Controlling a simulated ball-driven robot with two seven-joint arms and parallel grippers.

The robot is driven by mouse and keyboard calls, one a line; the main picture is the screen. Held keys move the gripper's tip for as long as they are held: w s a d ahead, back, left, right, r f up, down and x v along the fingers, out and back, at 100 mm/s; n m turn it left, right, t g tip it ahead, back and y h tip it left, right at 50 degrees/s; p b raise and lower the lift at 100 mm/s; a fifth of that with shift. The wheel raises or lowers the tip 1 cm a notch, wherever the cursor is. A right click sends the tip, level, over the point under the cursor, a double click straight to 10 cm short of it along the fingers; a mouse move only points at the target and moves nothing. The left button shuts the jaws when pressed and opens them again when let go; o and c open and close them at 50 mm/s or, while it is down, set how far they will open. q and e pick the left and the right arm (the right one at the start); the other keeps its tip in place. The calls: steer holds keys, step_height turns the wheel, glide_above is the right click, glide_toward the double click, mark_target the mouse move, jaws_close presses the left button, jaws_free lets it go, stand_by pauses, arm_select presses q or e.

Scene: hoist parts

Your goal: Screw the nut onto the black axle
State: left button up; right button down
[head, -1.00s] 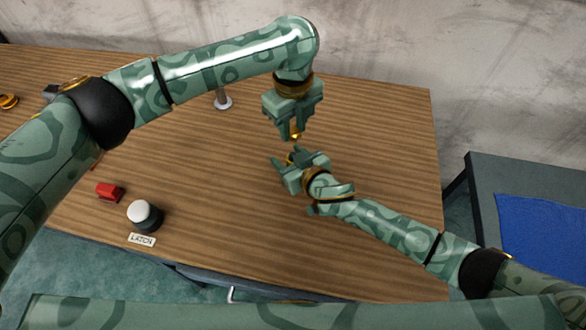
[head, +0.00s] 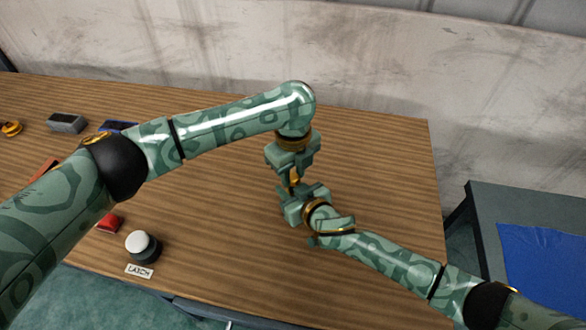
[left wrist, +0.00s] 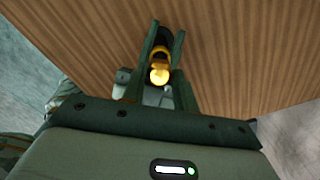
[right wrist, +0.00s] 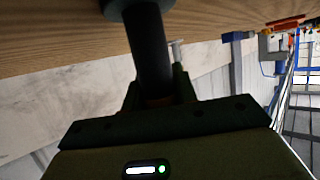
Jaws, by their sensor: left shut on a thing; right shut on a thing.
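My left gripper (head: 293,176) points down, directly above my right gripper (head: 294,190), near the middle of the table. A round yellow piece, which looks like the nut (left wrist: 159,75), sits between the left fingers. A dark part with a yellow edge shows just beyond it. The right wrist view shows the black axle (right wrist: 150,50), a thick dark rod with a wider disc at its far end. Its near end is between the right fingers, which are shut on it. In the head view only a little yellow shows between the two grippers. The contact between nut and axle is hidden.
At the left front are a red block (head: 109,224) and a white-topped button (head: 142,245) with a LATCH label (head: 139,271). A grey block (head: 67,123), a blue item (head: 118,127) and a yellow ring-like part (head: 11,128) lie at the back left. The table's right side is clear.

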arm_select(q)
steer(key=shift+f, duration=0.15)
steer(key=shift+f, duration=0.75)
steer(key=shift+f, duration=0.55)
steer(key=o, duration=1)
steer(key=shift+r, duration=2.3)
steer(key=o, duration=0.5)
